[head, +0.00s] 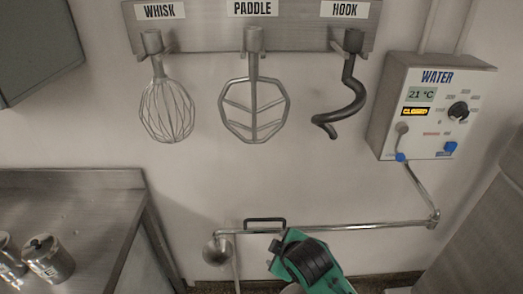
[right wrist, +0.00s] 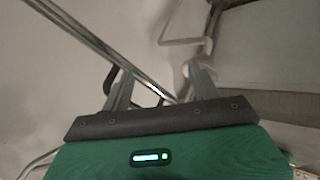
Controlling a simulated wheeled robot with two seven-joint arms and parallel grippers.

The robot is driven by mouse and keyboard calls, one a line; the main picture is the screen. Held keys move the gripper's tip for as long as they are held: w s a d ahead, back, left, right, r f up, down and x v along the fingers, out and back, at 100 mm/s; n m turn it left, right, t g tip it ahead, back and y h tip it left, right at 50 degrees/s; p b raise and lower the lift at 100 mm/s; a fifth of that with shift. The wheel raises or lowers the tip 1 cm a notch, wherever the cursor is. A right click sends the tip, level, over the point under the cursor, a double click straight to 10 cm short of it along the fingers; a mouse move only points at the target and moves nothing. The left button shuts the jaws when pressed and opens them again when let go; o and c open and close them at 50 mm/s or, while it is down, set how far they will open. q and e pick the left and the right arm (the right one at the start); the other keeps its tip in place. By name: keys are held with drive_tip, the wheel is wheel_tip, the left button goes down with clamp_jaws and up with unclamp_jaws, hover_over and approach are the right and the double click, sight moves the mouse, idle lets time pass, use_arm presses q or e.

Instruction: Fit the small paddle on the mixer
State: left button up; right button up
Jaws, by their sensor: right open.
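The paddle (head: 254,108) is a flat grey metal frame with slanted inner bars. It hangs under the PADDLE label on the wall rack (head: 207,38), between the whisk and the hook. My right gripper (right wrist: 158,84) shows in the right wrist view with its two grey fingers apart and nothing between them. In the head view, its green and black body (head: 305,262) is at the bottom, well below the paddle and near the wall pipe. The fingertips are hard to make out there. My left gripper and the mixer's attachment point are not in view.
The whisk (head: 166,108) and dark hook (head: 346,98) hang beside the paddle. A water box (head: 432,108) is on the wall at right. A metal pipe (head: 370,226) crosses low along the wall. A steel counter (head: 75,205) with canisters (head: 48,260) is at left.

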sight(253, 70)
drive_tip(key=w+a+r+n+t, duration=0.2)
drive_tip(key=a+r+n, duration=0.15)
drive_tip(key=r, duration=0.35)
drive_tip(key=w+a+r+n+t, duration=0.1)
drive_tip(key=w+a+r+n, duration=0.1)
drive_tip(key=r+n, duration=0.45)
drive_tip(key=w+a+r+n+t, duration=0.2)
drive_tip(key=a+r+n, duration=0.1)
drive_tip(key=r, duration=0.6)
drive_tip(key=w+d+r+n+t+h, duration=0.1)
drive_tip(key=w+r+n+t+h, duration=0.15)
drive_tip(key=r+n, duration=0.4)
drive_tip(key=w+d+r+n+t+h, duration=0.1)
drive_tip(key=d+r+n+t, duration=0.2)
drive_tip(key=r, duration=0.6)
drive_tip(key=shift+n+y, duration=0.25)
drive_tip(key=shift+w+a+r+p, duration=0.15)
drive_tip(key=shift+w+p, duration=0.1)
drive_tip(key=shift+w, duration=2.3)
drive_tip(key=shift+w+a+f+p, duration=0.1)
drive_tip(key=shift+w+a+p, duration=0.1)
drive_tip(key=shift+w, duration=2.3)
drive_tip(key=shift+w+a+r+p, duration=0.1)
drive_tip(key=shift+w+p, duration=0.15)
drive_tip(key=shift+w, duration=2.3)
clamp_jaws()
drive_tip(key=shift+r, duration=0.15)
